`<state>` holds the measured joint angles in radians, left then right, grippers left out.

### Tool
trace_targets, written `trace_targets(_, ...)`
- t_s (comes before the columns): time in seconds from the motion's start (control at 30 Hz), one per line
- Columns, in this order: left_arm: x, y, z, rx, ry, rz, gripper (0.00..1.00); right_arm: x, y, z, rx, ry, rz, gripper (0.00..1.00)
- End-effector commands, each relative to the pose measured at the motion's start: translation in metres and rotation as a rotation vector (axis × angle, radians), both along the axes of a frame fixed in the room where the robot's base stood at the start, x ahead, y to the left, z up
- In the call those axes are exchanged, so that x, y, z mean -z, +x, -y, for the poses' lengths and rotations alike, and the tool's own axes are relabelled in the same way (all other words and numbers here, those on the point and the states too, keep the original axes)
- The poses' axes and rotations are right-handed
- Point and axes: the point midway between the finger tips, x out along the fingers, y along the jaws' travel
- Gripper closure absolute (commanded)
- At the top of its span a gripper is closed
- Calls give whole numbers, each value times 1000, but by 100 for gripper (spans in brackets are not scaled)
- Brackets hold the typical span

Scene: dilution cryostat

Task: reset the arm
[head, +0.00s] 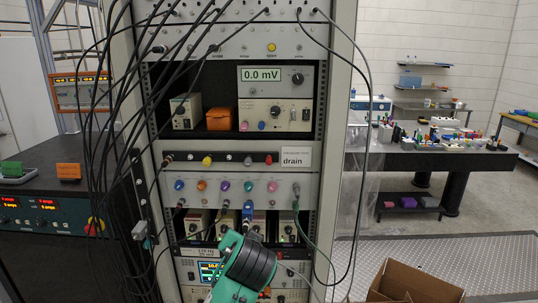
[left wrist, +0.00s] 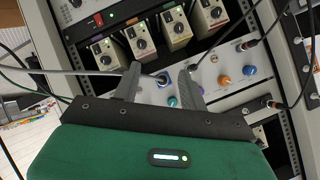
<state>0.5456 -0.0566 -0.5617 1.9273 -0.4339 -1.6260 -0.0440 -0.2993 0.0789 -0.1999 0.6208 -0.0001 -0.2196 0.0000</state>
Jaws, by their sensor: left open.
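My left arm, green with a black wrist, rises from the bottom of the head view in front of the instrument rack (head: 338,120). Its fingers are hard to make out there. In the left wrist view my left gripper (left wrist: 160,80) is open, its two dark fingers apart. A blue plug (head: 248,211) shows just above my wrist in the head view. My right gripper is not in view.
Many black cables (head: 105,130) hang down the rack's left side, and a green cable (head: 298,225) hangs at its right. Small dial modules (left wrist: 174,28) sit near the fingers. A cardboard box (head: 418,280) is at lower right. A black bench (head: 440,160) stands behind, with open floor before it.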

Motion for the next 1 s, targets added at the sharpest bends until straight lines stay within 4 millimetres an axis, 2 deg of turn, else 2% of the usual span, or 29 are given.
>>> trace_targets(0.03, 26, -13, -9, -3, -29, -46, 57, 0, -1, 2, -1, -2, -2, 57)
trace_targets(0.2, 94, -56, -38, -17, -115, -171, 57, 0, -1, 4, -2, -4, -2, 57)
trace_targets(0.37, 148, -105, -64, -42, -188, -281, 57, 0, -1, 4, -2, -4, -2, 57)
trace_targets(0.5, 187, -154, -87, -67, -244, -370, 57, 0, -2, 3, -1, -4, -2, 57)
trace_targets(0.73, 232, -240, -122, -115, -314, -502, 57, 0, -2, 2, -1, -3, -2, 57)
trace_targets(0.8, 240, -265, -130, -129, -330, -536, 57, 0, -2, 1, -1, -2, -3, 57)
trace_targets(1.0, 251, -316, -148, -158, -357, -603, 57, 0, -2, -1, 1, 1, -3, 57)
